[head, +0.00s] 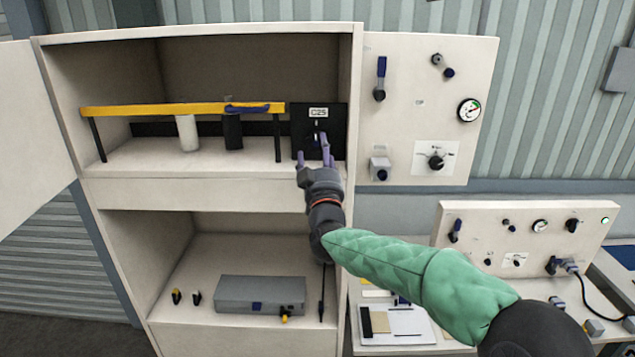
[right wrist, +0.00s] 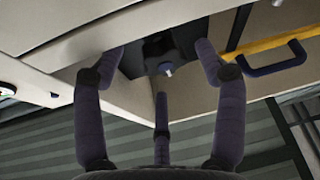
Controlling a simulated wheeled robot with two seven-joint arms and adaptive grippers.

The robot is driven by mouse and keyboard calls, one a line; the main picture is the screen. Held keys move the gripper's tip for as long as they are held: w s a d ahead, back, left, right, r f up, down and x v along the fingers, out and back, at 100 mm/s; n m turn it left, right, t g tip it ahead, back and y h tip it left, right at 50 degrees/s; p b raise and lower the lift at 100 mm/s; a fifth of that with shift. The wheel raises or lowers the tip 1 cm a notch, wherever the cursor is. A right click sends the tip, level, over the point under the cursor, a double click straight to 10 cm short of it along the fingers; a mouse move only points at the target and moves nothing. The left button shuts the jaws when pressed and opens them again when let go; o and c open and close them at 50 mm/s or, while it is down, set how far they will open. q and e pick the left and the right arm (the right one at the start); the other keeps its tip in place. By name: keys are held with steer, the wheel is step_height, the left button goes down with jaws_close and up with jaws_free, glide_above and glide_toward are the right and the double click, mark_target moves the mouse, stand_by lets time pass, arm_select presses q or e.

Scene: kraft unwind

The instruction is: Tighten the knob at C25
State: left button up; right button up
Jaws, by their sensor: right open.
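The C25 unit is a black panel (head: 299,118) with a white C25 label (head: 318,112), standing at the right end of the cabinet's upper shelf. Its small knob (right wrist: 167,69) shows in the right wrist view, in front of the dark panel face. In the head view the knob is largely hidden by my fingers. My right gripper (head: 314,158) is open and empty, with its fingers pointing at the panel. In the right wrist view its fingers (right wrist: 160,75) are spread around the line to the knob, and I see no contact. My left gripper is not in view.
A yellow bar (head: 180,110) with a blue handle (head: 246,109) spans the shelf left of the panel. The cabinet's side wall (head: 351,100) is close on the right. A grey box (head: 260,293) lies below.

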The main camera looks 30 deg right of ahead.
steer(key=s+a+f+m+h+b, duration=0.1)
steer(key=s+a+f+m+b, duration=0.2)
steer(key=s+a+b, duration=0.2)
steer(key=shift+s+f+g+b, duration=0.3)
steer(key=shift+s+f+b, duration=0.05)
steer(key=shift+s+b, duration=0.85)
steer(key=shift+d, duration=0.1)
steer(key=shift+w, duration=0.1)
